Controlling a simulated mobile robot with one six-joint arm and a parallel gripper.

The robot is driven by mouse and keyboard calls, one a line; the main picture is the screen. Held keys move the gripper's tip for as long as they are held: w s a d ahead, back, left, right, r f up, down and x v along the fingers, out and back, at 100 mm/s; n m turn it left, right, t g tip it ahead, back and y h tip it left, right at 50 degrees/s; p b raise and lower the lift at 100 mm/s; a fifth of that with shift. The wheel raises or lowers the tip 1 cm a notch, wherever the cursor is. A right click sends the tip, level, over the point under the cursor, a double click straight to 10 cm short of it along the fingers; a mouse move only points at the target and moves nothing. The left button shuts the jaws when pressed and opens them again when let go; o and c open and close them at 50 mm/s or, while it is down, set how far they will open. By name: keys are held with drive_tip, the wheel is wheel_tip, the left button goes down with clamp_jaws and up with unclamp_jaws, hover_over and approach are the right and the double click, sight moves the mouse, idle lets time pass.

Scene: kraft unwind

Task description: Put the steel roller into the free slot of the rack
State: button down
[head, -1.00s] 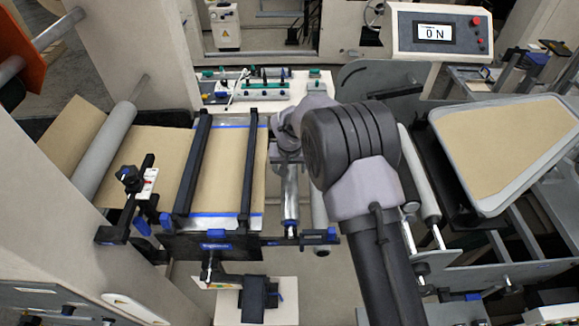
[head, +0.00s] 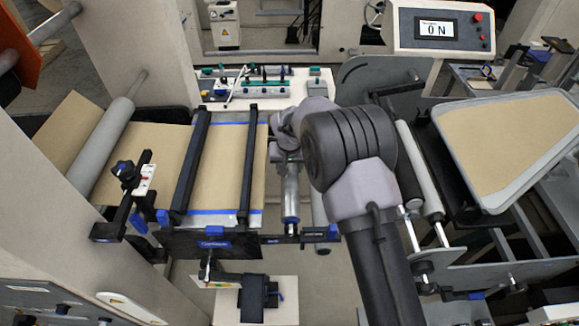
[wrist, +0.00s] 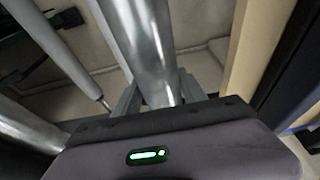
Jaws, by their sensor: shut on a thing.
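The steel roller (head: 291,198) is a shiny metal cylinder, just right of the paper web in the head view. In the wrist view the steel roller (wrist: 145,45) runs up from between the two fingers of my gripper (wrist: 158,92), which is shut on it. In the head view my gripper (head: 288,160) is small and partly hidden by my own wrist. The roller's lower end is close to a black bar with blue clamps (head: 300,237); I cannot tell whether they touch. I cannot clearly make out the rack or its free slot.
A brown paper web (head: 230,165) between black bars lies to the left. A second roller (head: 318,205) is right of the held one. A grey roller (head: 420,170) and a framed brown panel (head: 510,145) stand right. A control box (head: 436,28) reads 0 N.

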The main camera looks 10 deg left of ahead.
drive_tip(key=shift+r, duration=0.15)
drive_tip(key=shift+r+p, duration=1.8)
drive_tip(key=shift+r, duration=1.9)
drive_tip(key=shift+f, duration=0.1)
